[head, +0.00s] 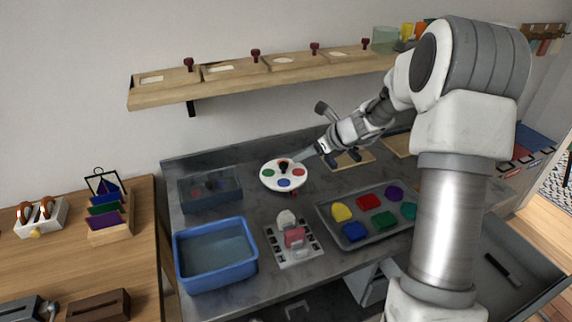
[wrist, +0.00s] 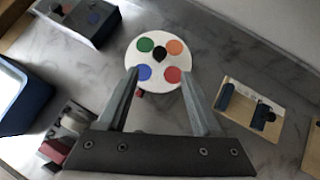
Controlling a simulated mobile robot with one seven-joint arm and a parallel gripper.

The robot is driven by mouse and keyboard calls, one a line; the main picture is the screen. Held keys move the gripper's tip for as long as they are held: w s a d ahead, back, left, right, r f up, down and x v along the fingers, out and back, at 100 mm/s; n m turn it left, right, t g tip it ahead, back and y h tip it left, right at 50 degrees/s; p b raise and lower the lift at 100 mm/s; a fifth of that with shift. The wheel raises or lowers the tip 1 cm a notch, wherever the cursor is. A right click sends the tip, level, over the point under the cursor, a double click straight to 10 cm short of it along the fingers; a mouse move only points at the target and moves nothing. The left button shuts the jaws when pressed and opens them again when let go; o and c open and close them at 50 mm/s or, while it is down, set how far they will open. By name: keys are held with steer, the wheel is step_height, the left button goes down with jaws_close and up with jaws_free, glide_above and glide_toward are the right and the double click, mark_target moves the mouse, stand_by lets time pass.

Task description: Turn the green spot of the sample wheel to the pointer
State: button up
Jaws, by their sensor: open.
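The white sample wheel (head: 270,182) lies on the grey counter, and it also shows in the wrist view (wrist: 160,33). Around its black centre knob (wrist: 160,54) are a green spot (wrist: 145,45) at upper left, orange (wrist: 175,47) at upper right, blue (wrist: 144,73) at lower left and red (wrist: 172,74) at lower right. A small red piece (wrist: 139,92), seemingly the pointer, shows at the rim below the blue spot, partly behind a finger. My gripper (wrist: 158,75) is open and empty, its fingertips apart over the wheel's near part; contact cannot be told. In the head view my gripper (head: 305,156) is at the wheel's upper right.
A blue tub (head: 215,285) and a dark clear box (head: 210,205) stand left of the wheel. A grey tray (head: 330,212) with coloured pieces is at lower right. A white rack (head: 290,262) stands in front. A wooden shelf (head: 240,88) runs along the wall above.

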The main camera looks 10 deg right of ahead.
mark_target(284, 164)
steer(key=b+x, duration=0.1)
steer(key=x, duration=1)
steer(key=shift+w+a, duration=0.15)
steer(key=shift+a, duration=0.05)
jaws_close()
stand_by(0.9)
